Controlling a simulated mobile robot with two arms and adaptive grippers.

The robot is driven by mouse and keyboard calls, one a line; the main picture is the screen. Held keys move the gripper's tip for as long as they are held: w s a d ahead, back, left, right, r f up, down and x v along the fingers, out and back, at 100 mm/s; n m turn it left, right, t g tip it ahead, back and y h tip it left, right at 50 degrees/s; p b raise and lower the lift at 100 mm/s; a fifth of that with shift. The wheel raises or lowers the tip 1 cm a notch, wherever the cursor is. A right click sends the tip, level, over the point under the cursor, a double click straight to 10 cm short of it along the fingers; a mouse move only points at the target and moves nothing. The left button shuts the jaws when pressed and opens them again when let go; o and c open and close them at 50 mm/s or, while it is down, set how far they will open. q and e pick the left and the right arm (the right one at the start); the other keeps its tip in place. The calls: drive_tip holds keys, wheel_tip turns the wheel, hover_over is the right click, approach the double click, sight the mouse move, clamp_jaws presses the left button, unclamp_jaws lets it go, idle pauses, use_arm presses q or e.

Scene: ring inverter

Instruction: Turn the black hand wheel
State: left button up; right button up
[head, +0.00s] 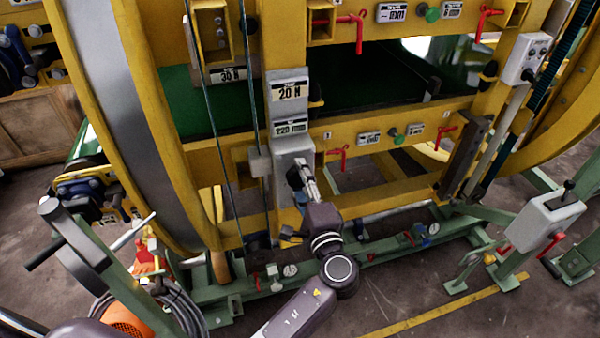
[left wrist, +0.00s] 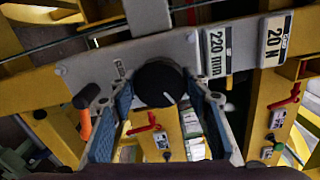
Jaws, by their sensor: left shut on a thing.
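The black hand wheel (left wrist: 160,83) shows in the left wrist view as a round dark knob with a short white mark, on a grey plate. My left gripper (left wrist: 159,97) has its two blue-padded fingers on either side of it and is shut on it. In the head view my left gripper (head: 303,180) reaches up to the grey box below the "20 N" and "220" labels. There the wheel is largely hidden by the gripper. My right gripper is in neither view.
The yellow ring machine frame (head: 230,155) surrounds the work spot. Red levers (head: 340,153) and a green knob (head: 398,139) sit to the right. In the left wrist view an orange-handled lever (left wrist: 85,120) stands close left of the fingers. Thin cables (head: 215,130) run on the left.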

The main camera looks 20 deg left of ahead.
use_arm(q)
drive_tip(key=m, duration=0.1)
drive_tip(key=m+p, duration=0.2)
drive_tip(key=shift+a+r+m, duration=0.1)
drive_tip(key=shift+r+m, duration=0.15)
drive_tip(key=shift+m, duration=0.15)
drive_tip(key=shift+m+p, duration=0.55)
drive_tip(key=shift+m, duration=0.15)
